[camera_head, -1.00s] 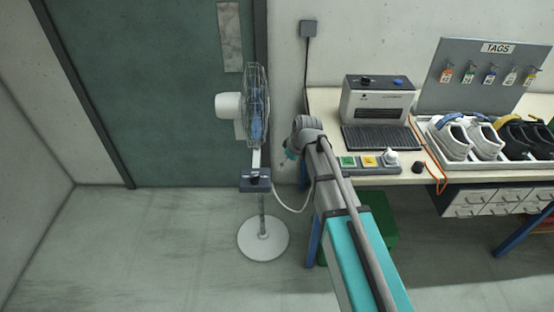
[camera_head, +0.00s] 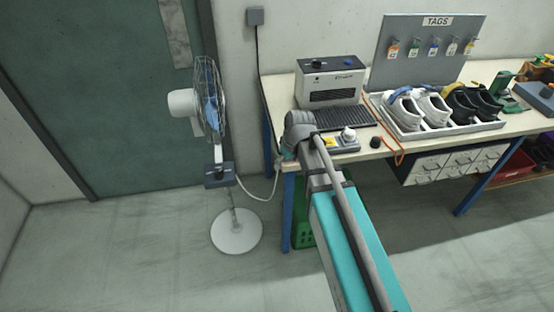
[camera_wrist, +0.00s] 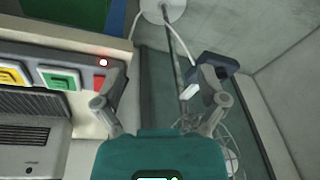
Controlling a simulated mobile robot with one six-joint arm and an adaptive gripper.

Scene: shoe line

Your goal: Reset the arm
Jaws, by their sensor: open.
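My gripper (camera_wrist: 160,88) is open and empty in the wrist view, with its two fingers spread apart. One finger overlaps the edge of the button panel and the other overlaps the fan's dark control box (camera_wrist: 213,68). In the head view my arm reaches to the left end of the workbench (camera_head: 455,133), and its forward end hides the gripper. The button panel (camera_wrist: 45,52) shows a yellow button (camera_wrist: 14,73), a green button (camera_wrist: 58,78) and a small lit red light (camera_wrist: 103,62).
A standing fan (camera_head: 208,100) is left of the bench on a round white base (camera_head: 236,231). The heater-like machine (camera_head: 329,80), a shoe tray (camera_head: 437,133) and the tag board (camera_head: 425,55) stand on the bench. The floor (camera_head: 130,260) at the left is clear.

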